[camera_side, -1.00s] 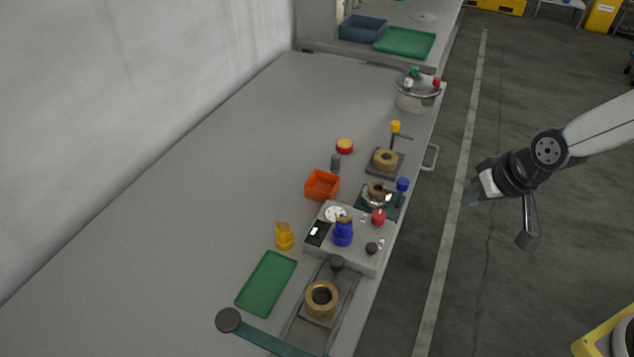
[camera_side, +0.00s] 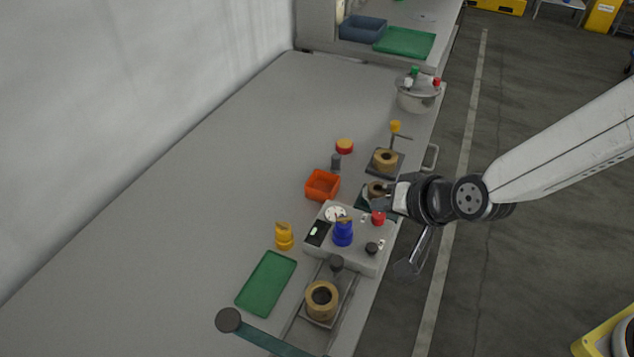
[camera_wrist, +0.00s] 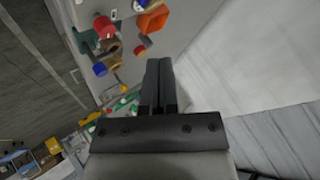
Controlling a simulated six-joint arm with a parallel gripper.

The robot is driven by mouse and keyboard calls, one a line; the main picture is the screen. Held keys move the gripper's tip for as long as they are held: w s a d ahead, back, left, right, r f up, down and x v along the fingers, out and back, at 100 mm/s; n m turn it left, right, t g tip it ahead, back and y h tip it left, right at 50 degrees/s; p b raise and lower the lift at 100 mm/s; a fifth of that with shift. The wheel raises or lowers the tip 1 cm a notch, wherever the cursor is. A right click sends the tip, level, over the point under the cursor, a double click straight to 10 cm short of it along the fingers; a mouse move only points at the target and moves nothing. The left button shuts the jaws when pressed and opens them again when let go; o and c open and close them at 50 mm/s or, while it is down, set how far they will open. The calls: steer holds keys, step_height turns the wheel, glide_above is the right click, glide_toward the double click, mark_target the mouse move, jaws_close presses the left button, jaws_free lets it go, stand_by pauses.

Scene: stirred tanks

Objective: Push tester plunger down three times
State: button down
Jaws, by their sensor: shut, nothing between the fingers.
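The grey tester box (camera_side: 322,243) stands near the table's right edge in the side view. It carries a white dial (camera_side: 335,214), a dark display panel (camera_side: 317,233), a blue upright part (camera_side: 343,234), a red round knob (camera_side: 378,217) and a black knob (camera_side: 371,248). I cannot tell which part is the plunger. The red knob also shows at the top left of the wrist view (camera_wrist: 103,26). My gripper (camera_wrist: 159,63) is shut and empty. In the side view it is beside the tester's far right corner, over the teal stand, apart from the red knob; its fingertips are hard to make out.
A teal stand with a brass ring (camera_side: 376,190) is just behind the tester, partly hidden by my gripper. Farther back are another ring stand (camera_side: 385,160) and a pot (camera_side: 418,97). An orange bin (camera_side: 322,185) and green tray (camera_side: 266,283) lie left. The table's left side is clear.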

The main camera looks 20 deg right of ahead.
mark_target(368, 244)
steer(key=shift+f, duration=0.15)
steer(key=shift+f, duration=4.25)
steer(key=shift+f, duration=1.15)
stand_by(0.5)
steer(key=shift+r, duration=1.15)
steer(key=shift+r, duration=0.1)
steer(key=shift+r, duration=2.4)
